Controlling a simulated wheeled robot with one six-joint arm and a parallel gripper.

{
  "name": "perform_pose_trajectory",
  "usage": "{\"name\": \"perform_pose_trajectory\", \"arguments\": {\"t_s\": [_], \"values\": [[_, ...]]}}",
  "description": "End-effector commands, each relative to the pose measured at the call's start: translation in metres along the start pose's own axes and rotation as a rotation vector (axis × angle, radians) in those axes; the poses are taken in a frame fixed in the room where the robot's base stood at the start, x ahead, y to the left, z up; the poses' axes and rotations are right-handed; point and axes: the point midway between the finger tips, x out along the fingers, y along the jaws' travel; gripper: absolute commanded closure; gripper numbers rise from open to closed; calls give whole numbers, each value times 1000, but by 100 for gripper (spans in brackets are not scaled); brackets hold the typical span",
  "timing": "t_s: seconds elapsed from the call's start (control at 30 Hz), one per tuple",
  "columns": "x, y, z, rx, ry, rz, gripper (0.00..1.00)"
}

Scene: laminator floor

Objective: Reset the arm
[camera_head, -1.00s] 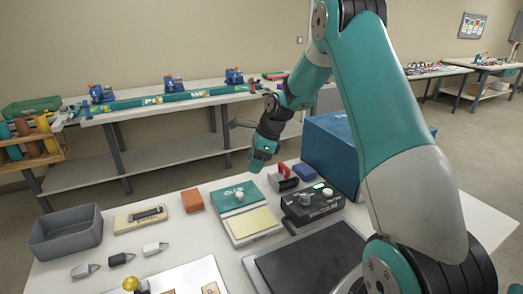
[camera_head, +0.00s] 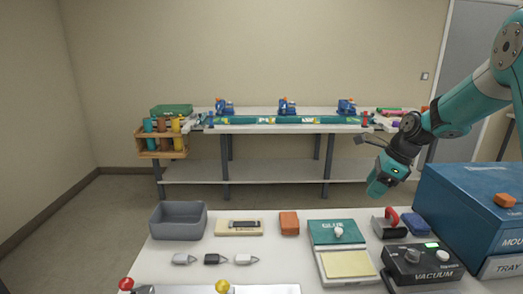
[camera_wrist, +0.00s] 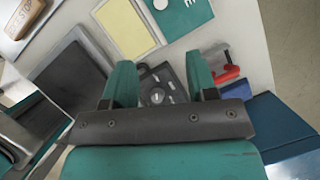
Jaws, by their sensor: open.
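My gripper (camera_head: 377,188) hangs in the air at the right of the head view, on my teal arm. It is above the back edge of the white worktable (camera_head: 180,265), left of the blue box (camera_head: 462,225). In the wrist view, my gripper (camera_wrist: 160,76) has its two teal fingers spread apart with nothing between them. Beyond the fingers lies the black vacuum control box (camera_wrist: 160,92), which also shows in the head view (camera_head: 424,262).
A back bench (camera_head: 270,172) stands beyond a floor gap. Open air surrounds the gripper.

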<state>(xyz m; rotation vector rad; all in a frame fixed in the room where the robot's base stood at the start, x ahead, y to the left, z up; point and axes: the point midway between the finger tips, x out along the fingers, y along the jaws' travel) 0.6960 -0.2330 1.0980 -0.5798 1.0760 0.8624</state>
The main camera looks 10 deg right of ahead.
Motion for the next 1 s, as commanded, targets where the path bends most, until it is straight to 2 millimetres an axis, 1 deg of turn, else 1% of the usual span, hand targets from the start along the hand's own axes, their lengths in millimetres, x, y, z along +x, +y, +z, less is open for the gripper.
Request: {"name": "perform_pose_trajectory", "arguments": {"t_s": [0.07,0.17,0.2,0.27,0.3,0.37,0.4,0.47,0.5,0.57,0.6,0.7,0.8,0.83,0.9,1.0], "values": [[-2,8,10,-59,0,5,48],[-8,36,38,-266,0,22,48],[-12,54,54,-393,-2,33,48],[-17,88,78,-620,-7,51,48],[-21,114,92,-787,-13,65,48],[-27,154,110,-1045,-27,87,48],[-31,182,118,-1217,-39,100,48],[-36,223,126,-1473,-61,120,48],[-39,249,129,-1642,-78,131,48],[-43,287,129,-1883,-107,145,48],[-46,309,126,-2032,-127,153,48],[-50,354,116,-2347,-177,165,48],[-52,383,104,-2565,-219,171,48],[-52,388,102,-2611,-228,170,48],[-53,397,98,-2684,-244,171,48],[-53,401,95,-2724,-253,172,48]]}}
